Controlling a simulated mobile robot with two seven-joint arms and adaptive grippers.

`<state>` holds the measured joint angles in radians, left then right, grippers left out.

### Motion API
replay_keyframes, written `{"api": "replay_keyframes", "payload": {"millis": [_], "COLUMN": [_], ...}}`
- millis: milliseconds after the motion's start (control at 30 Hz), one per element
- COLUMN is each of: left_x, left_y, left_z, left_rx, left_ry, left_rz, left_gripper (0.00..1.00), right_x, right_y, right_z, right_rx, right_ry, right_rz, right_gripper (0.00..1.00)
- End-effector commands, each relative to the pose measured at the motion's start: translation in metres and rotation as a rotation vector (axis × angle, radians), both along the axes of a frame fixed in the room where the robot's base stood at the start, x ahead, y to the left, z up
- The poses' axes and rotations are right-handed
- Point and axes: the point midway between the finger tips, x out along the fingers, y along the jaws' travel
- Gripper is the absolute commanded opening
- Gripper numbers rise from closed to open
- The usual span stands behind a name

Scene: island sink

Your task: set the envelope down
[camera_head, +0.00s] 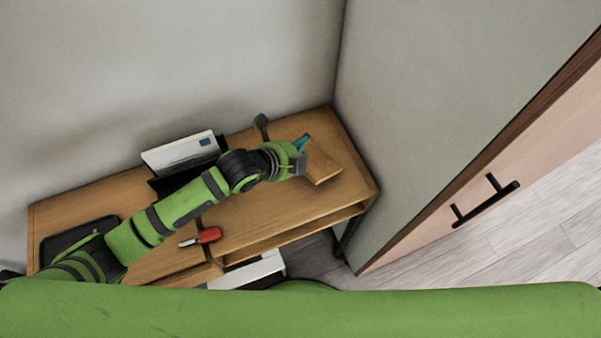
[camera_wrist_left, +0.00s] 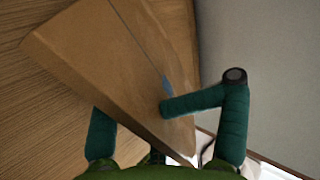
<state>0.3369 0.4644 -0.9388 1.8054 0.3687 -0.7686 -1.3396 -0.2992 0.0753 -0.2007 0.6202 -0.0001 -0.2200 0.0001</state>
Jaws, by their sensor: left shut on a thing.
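The brown envelope (camera_head: 322,162) is at the right end of the wooden desk in the head view. It fills the middle of the left wrist view (camera_wrist_left: 110,60), tilted, with a thin seam line and a small blue mark. My left gripper (camera_head: 301,150) is shut on the envelope's near edge. In the left wrist view my left gripper's teal fingers (camera_wrist_left: 150,115) lie on either side of it, one in front and one partly hidden behind. I cannot tell whether the envelope touches the desk. My right gripper is not in view.
The wooden desk (camera_head: 260,205) stands against a grey wall. A holder with white envelopes (camera_head: 182,153) stands at the back, with a small dark object (camera_head: 262,123) beside it. A red-handled tool (camera_head: 208,235) and a black tray (camera_head: 62,241) lie on the desk.

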Motion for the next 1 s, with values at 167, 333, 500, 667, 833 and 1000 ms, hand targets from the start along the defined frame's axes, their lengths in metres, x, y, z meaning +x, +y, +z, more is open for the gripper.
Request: {"api": "replay_keyframes", "payload": {"millis": [167, 333, 500, 667, 833, 1000], "left_x": [0.001, 0.001, 0.001, 0.001, 0.001, -0.004], "left_y": [0.000, 0.000, 0.000, 0.001, 0.000, 0.006], "left_z": [-0.013, -0.013, -0.013, -0.013, -0.013, -0.004], "left_rx": [0.001, 0.001, 0.001, 0.001, 0.001, 0.003], "left_ry": [-0.002, -0.002, -0.001, -0.001, -0.001, -0.002], "left_rz": [0.001, 0.001, 0.001, 0.001, 0.001, 0.001], "left_gripper": [0.04, 0.04, 0.65, 0.78, 0.78, 0.78], "right_x": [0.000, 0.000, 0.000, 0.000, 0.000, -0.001], "right_y": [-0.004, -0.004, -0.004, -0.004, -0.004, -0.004], "right_z": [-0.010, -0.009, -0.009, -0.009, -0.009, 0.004], "right_rx": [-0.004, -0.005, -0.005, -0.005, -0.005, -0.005], "right_ry": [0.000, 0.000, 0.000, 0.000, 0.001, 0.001], "right_rz": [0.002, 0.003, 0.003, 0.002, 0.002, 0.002], "right_gripper": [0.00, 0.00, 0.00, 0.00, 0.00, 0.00]}}
